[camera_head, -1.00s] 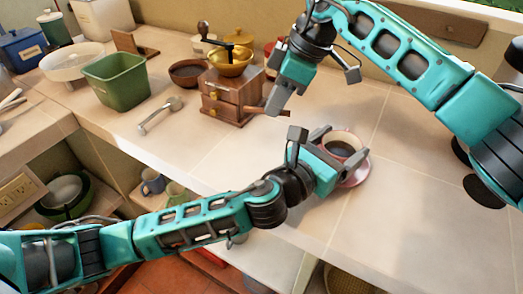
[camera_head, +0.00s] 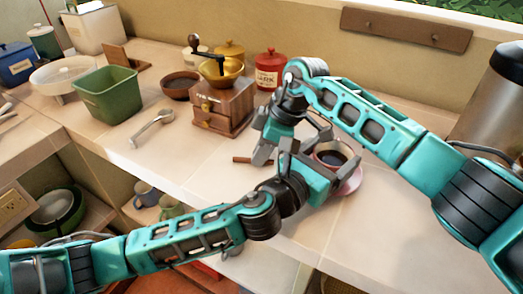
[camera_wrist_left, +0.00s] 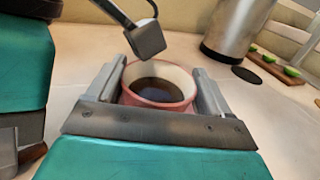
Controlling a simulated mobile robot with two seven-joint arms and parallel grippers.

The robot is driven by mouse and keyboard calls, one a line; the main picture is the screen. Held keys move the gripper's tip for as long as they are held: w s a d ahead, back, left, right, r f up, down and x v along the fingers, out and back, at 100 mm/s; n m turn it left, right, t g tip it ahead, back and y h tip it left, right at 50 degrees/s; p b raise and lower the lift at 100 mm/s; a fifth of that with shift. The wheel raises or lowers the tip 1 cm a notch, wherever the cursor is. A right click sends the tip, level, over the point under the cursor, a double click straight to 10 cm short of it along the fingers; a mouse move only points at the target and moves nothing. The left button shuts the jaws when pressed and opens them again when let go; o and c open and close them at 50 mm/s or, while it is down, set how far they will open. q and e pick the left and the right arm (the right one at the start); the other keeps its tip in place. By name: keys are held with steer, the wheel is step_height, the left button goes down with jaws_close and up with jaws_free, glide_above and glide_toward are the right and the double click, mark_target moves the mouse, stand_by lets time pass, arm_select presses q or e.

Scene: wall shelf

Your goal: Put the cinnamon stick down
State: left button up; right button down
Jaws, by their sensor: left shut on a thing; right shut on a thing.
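The brown cinnamon stick (camera_head: 242,160) shows in the head view, sticking out to the left of my right gripper's fingertips (camera_head: 264,155). My right gripper is shut on it, low over the counter; I cannot tell whether the stick touches the counter. In the left wrist view the cup (camera_wrist_left: 158,94) sits between the two fingers, and part of the right gripper shows at the left edge.
A wooden coffee grinder (camera_head: 222,108) stands behind and left of the right gripper. A red canister (camera_head: 269,70) is behind it. A metal spoon (camera_head: 150,128) and a green bin (camera_head: 108,95) are farther left. The counter (camera_head: 180,170) left of the stick is clear.

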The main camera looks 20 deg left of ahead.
steer(key=shift+f, duration=0.15)
steer(key=c, duration=1.2)
jaws_free()
steer(key=v, duration=1.2)
steer(key=shift+r, duration=0.2)
steer(key=shift+o, duration=0.4)
